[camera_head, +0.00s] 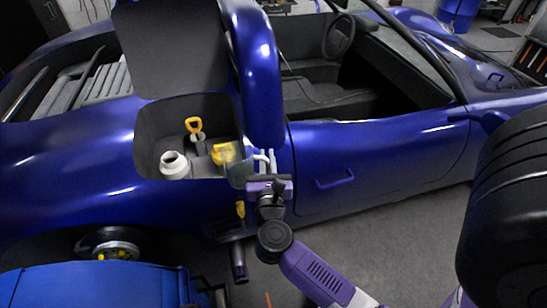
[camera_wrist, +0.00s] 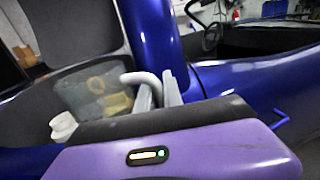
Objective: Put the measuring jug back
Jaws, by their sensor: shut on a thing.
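The measuring jug (camera_head: 240,171) is a see-through grey vessel with a pale curved handle. In the head view it is at the right edge of the car's open bay (camera_head: 146,150), partly hidden by my gripper. My gripper (camera_head: 265,162) is shut on the jug's handle. In the wrist view the jug (camera_wrist: 70,95) is left of the fingers (camera_wrist: 162,92), and yellow parts show through its wall. My gripper body hides its lower part, so I cannot tell whether the jug touches anything beneath.
In the bay are a white filler neck (camera_head: 174,166), a yellow loop handle (camera_head: 194,126) and a yellow part (camera_head: 223,153). The raised dark lid (camera_head: 172,50) stands above. A blue cabinet (camera_head: 95,285) is at lower left. A large black tyre (camera_head: 508,200) is at right.

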